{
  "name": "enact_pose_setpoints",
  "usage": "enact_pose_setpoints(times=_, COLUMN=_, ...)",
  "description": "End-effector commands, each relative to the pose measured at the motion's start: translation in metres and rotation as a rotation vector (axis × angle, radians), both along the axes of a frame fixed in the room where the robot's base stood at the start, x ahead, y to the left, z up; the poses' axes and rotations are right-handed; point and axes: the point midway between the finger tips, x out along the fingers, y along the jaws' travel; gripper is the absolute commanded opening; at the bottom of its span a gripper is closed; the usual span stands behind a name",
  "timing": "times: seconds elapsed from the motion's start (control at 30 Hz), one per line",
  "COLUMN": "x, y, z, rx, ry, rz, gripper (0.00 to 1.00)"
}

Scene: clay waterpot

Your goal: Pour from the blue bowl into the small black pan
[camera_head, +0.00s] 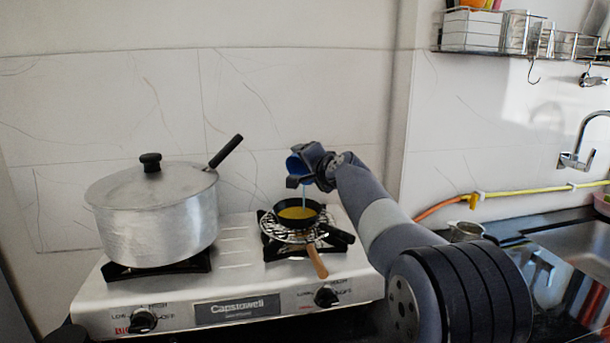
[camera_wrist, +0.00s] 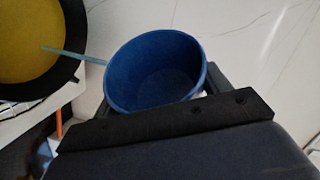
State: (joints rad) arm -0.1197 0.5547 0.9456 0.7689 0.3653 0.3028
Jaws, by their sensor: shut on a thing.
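The blue bowl (camera_head: 297,166) is held tilted by my gripper (camera_head: 307,168) above the small black pan (camera_head: 319,217). In the wrist view the gripper (camera_wrist: 160,112) is shut on the bowl (camera_wrist: 150,70), whose inside looks empty or nearly so. A thin light-blue stream (camera_head: 304,196) runs from the bowl's rim down toward the pan. The stream also shows in the wrist view (camera_wrist: 72,54), reaching the pan (camera_wrist: 70,88). Yellow content (camera_head: 297,212) covers the pan's floor. The gripper hides part of the bowl's outside.
The pan sits on a round wire grate (camera_head: 290,236) with a wooden handle (camera_head: 317,262), over the right burner of the stove (camera_head: 237,262). A large lidded aluminium pot (camera_head: 157,225) stands on the left burner; its black handle (camera_head: 226,150) points toward the bowl. A tiled wall is close behind.

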Motion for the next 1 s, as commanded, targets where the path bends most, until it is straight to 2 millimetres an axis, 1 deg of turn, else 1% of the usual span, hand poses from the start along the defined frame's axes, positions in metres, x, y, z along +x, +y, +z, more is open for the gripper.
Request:
enact_pose_setpoints(times=0.37, x=0.001, y=0.000, z=0.004, rx=0.006, ry=0.007, rz=0.000, gripper=0.46)
enact_pose_setpoints(times=0.8, x=0.004, y=-0.004, z=0.027, rx=0.071, ry=0.086, rz=-0.001, gripper=0.46)
enact_pose_setpoints(times=1.0, x=0.006, y=-0.005, z=0.030, rx=0.096, ry=0.117, rz=-0.001, gripper=0.46)
